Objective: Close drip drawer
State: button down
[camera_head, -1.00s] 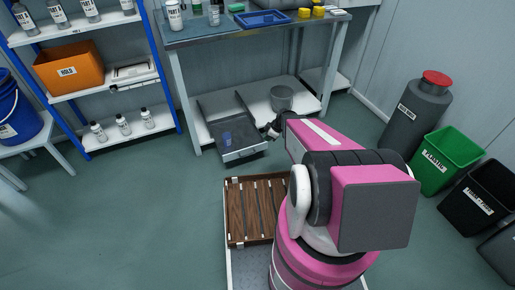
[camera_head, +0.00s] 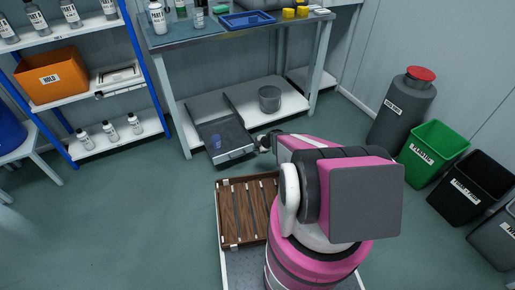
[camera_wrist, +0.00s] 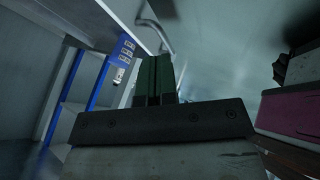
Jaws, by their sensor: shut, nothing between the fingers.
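The drip drawer (camera_head: 228,133) is a grey tray pulled out from the lower shelf of the workbench, with a small blue item (camera_head: 216,142) lying in it. Its front panel (camera_head: 242,157) faces me and has a pale handle or label. My gripper (camera_head: 264,143) is at the right front corner of the drawer in the head view. Whether it touches the drawer cannot be told. In the wrist view its two dark green fingers (camera_wrist: 154,78) stand side by side, shut and empty. The drawer is not clearly seen there.
A grey bucket (camera_head: 269,99) stands on the lower shelf, right of the drawer. A slatted brown crate (camera_head: 220,212) is in front of my base. A blue-framed shelf (camera_head: 140,75) is at left; a grey cylinder (camera_head: 402,108) and bins are at right.

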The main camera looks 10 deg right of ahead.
aim_at(245, 150)
jog(key=shift+w+a+f, duration=0.75)
jog(key=shift+w+f, duration=0.15)
jog(key=shift+w, duration=0.15)
jog(key=shift+w+a+f, duration=0.7)
jog(key=shift+w+f, duration=0.2)
jog(key=shift+w, duration=0.1)
jog(key=shift+w+a+f, duration=0.75)
jog(key=shift+w+f, duration=0.15)
jog(key=shift+w, duration=0.15)
jog(key=w+a, duration=0.2)
jog(key=w, duration=0.6)
jog(key=w+a, duration=0.2)
jog(key=w, duration=0.6)
jog(key=w+a, duration=0.3)
jog(key=w, duration=0.6)
jog(key=shift+a, duration=0.1)
jog(key=shift+w, duration=0.15)
